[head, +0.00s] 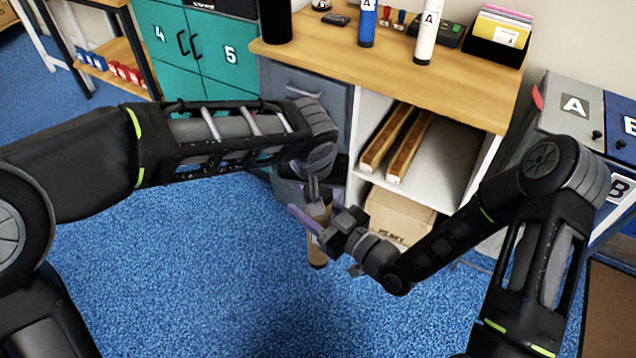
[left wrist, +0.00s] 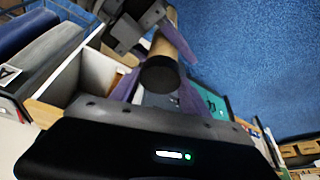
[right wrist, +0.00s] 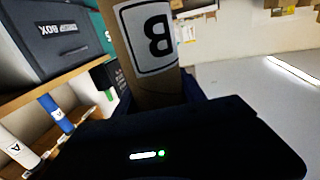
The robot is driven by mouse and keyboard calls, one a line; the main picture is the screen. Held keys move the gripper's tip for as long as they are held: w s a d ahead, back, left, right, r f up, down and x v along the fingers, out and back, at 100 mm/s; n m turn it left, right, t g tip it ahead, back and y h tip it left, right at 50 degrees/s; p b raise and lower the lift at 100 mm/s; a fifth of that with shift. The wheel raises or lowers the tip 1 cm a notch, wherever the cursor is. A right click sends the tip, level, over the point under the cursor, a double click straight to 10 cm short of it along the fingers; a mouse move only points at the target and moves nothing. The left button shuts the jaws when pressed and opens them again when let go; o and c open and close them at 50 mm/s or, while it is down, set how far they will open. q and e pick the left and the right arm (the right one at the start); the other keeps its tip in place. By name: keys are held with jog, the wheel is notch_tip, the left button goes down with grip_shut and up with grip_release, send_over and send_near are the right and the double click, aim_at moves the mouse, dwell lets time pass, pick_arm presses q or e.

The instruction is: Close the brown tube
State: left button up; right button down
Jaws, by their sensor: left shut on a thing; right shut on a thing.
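The brown tube (head: 318,252) is held upright in the air in front of the shelf unit. It has a white label with a black B, which shows in the right wrist view (right wrist: 148,45). My right gripper (head: 318,228) is shut on the tube's body from the right. My left gripper (head: 317,196) points down from above at the tube's upper end. In the left wrist view, a round black cap (left wrist: 160,75) is between its purple fingers, in line with the tube (left wrist: 168,42). I cannot tell whether the cap is fully seated.
A wooden-topped bench (head: 400,75) behind carries a blue tube (head: 367,25), a white tube (head: 427,32) and a black tube (head: 275,20). Brown lengths (head: 398,143) and a carton (head: 398,215) sit on its shelves. Blue floor (head: 200,290) is clear below my arms.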

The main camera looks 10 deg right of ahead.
pick_arm(q)
jog(key=shift+f, duration=0.3)
jog(key=o, duration=1.5)
jog(key=v, duration=1.2)
jog(key=shift+f, duration=0.1)
